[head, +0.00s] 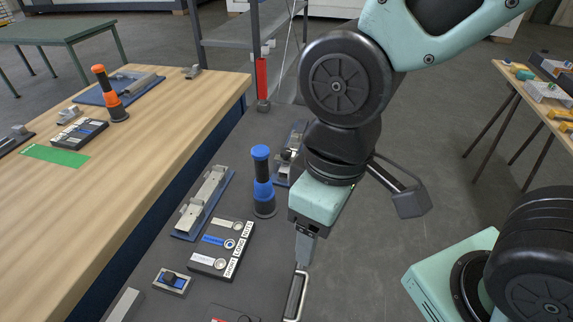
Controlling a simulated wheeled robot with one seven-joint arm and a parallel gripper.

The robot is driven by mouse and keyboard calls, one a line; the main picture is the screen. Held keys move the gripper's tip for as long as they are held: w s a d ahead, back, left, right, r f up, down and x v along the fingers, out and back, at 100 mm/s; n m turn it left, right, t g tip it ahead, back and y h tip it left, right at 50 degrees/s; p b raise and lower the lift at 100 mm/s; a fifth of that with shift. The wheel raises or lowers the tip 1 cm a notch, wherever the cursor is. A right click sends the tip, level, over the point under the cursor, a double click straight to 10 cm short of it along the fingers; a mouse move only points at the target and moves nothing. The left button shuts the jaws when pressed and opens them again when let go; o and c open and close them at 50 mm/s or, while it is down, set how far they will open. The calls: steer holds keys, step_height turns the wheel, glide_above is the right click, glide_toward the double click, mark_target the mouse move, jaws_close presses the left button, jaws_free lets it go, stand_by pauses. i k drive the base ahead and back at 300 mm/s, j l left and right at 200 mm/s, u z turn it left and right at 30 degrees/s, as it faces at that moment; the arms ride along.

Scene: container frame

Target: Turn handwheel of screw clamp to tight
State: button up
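I cannot clearly make out a handwheel. A long grey metal fixture on a blue base (204,201), which may be a vise or clamp, lies on the dark bench. A second fixture on a blue base (289,153), with metal and dark parts, is farther back and partly hidden by my arm. I cannot tell which one is the screw clamp. My gripper (303,250) points down over the bench's right edge, right of the labelled block. A shiny metal loop (295,297) shows just below it. I cannot tell whether they touch, or whether the fingers are apart.
A blue-and-black upright tool (263,185) stands close left of my arm. A labelled block with round sockets (222,248) and a small grey-and-blue device (172,281) lie on the dark bench (140,255). A wooden table (185,115) adjoins it at left. Open floor lies right.

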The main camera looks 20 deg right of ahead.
mark_target(285, 153)
steer(key=l, duration=1.4)
steer(key=k+u, duration=0.05)
